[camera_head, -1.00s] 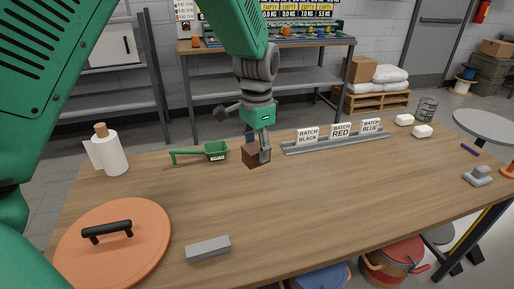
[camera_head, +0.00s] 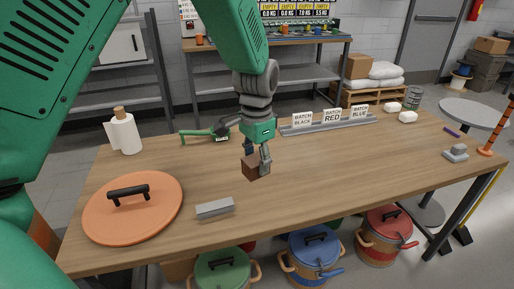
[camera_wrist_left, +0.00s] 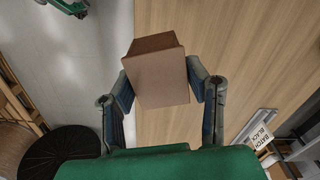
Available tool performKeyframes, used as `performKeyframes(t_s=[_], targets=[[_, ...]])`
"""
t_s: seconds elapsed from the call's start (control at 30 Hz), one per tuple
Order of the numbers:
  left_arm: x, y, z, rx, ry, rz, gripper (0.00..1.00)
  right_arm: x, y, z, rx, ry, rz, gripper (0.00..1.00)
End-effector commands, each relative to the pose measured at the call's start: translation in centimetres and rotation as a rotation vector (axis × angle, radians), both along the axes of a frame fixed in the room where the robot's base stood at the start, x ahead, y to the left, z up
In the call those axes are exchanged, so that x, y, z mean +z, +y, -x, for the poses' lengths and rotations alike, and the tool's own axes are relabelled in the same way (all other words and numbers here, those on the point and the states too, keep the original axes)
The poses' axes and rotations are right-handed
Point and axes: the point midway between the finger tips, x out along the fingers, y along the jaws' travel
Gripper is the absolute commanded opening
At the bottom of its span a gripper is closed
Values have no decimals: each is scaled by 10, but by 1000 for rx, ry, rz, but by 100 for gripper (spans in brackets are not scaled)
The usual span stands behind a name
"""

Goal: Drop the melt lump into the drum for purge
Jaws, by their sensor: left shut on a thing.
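The melt lump appears to be a brown block (camera_head: 255,168), held above the wooden table by my left gripper (camera_head: 257,160). In the left wrist view the block (camera_wrist_left: 160,78) sits between the two fingers of the gripper (camera_wrist_left: 160,88), which is shut on it. Drums stand below the table's front edge: one with a green lid (camera_head: 222,272), one with a blue lid (camera_head: 314,246) and one with a red lid (camera_head: 389,222). I cannot tell which drum is for purge. Part of a tan drum (camera_head: 179,269) shows left of the green one, mostly hidden. My right gripper is out of view.
Batch signs (camera_head: 332,117) stand along the back. The table's middle right is clear.

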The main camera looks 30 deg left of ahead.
Motion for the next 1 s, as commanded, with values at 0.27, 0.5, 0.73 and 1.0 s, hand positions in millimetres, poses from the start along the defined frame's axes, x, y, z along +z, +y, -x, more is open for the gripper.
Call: performKeyframes(t_s=[0.27, 0.5, 0.73, 1.0], targets=[[-54, -18, 38, 88, 7, 0, 14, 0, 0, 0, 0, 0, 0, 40], [-125, -41, 84, 206, 12, -1, 14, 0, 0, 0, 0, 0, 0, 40], [-193, -63, 127, 326, 8, -1, 14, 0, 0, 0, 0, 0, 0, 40], [-226, -75, 146, 396, -3, 2, 14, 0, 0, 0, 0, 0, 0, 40]])
